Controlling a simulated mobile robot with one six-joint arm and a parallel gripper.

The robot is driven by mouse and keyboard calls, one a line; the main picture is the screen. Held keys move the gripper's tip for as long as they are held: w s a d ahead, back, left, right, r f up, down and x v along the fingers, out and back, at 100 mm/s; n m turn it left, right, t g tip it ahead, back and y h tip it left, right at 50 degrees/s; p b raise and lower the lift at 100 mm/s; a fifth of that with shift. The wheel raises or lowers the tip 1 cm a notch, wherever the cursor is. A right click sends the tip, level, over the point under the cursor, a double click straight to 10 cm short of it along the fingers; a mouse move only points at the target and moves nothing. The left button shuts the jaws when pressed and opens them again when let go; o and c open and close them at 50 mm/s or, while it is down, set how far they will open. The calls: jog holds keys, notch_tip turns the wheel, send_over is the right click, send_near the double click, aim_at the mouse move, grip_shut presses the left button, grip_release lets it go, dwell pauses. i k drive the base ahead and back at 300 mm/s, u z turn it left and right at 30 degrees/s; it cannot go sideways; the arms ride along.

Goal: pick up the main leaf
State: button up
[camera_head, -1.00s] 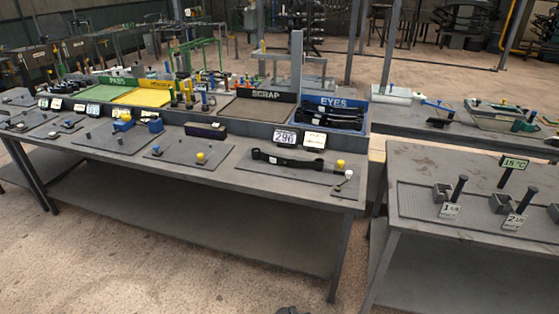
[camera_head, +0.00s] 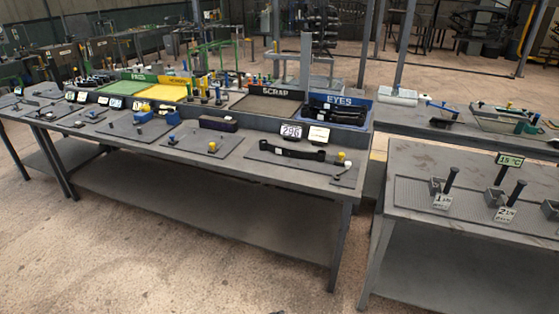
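A long black leaf (camera_head: 290,150) with a rounded eye at each end lies flat on a grey mat at the right end of the long bench (camera_head: 200,155). It looks like the main leaf, though no label on it can be read. Several similar black parts (camera_head: 336,110) lie in the blue bin marked EYES (camera_head: 349,100) behind it.
A sign reading 296 (camera_head: 291,131) stands behind the leaf, and a yellow-topped knob (camera_head: 341,157) stands to its right. A SCRAP tray (camera_head: 272,106) is behind. A second table (camera_head: 450,230) stands at right across a narrow gap. The floor in front is clear.

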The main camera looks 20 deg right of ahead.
aim_at(320, 156)
jog(key=u, duration=0.35)
jog(key=k, duration=1.05)
jog(key=u, duration=0.6)
jog(key=i, duration=1.4)
jog(key=z, duration=0.35)
jog(key=i, duration=1.25)
jog(key=z, duration=0.3)
